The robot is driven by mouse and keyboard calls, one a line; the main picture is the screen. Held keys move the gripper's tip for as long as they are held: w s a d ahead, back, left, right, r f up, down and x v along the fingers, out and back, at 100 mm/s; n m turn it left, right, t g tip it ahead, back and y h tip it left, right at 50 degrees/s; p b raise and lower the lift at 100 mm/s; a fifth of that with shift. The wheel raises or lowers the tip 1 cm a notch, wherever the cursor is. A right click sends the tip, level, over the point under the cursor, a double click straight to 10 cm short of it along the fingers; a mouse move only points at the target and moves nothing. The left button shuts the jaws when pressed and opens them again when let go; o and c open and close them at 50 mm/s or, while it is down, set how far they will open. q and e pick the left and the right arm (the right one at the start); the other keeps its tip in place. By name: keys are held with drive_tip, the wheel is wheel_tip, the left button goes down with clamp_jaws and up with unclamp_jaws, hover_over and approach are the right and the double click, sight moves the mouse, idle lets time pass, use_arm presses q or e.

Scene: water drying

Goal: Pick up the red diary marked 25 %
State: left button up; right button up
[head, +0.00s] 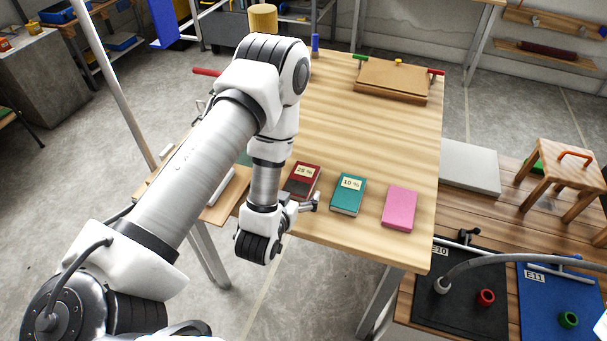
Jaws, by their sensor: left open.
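The red diary (304,174) with a 25 % label lies on the wooden table near its front edge. My left arm reaches in from the left. My left gripper (310,202) is open and sits just in front of the diary's lower part, with its fingers pointing right. The arm and gripper cover some of the diary's left and lower side. I cannot tell whether the fingers touch it. A teal diary (347,195) marked 10 % lies to its right. My right gripper is not in view.
A pink book (399,209) lies right of the teal diary. A wooden board (392,80) with coloured handles lies at the table's back. A lower bench on the right holds a small stool (568,170), a black mat (458,300) and a blue mat (548,318). The table's middle is clear.

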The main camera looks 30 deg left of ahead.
sight(300, 183)
use_arm(q)
drive_tip(key=x, duration=0.3)
drive_tip(key=shift+w+a+f+p, duration=0.2)
drive_tip(key=shift+w+a+p, duration=0.05)
drive_tip(key=shift+w+p, duration=0.1)
drive_tip(key=shift+w+a+f, duration=0.1)
drive_tip(key=shift+f, duration=0.05)
drive_tip(key=c, duration=0.4)
drive_tip(key=shift+s, duration=0.2)
drive_tip(key=c, duration=0.9)
drive_tip(key=shift+o, duration=0.2)
drive_tip(key=shift+r, duration=0.25)
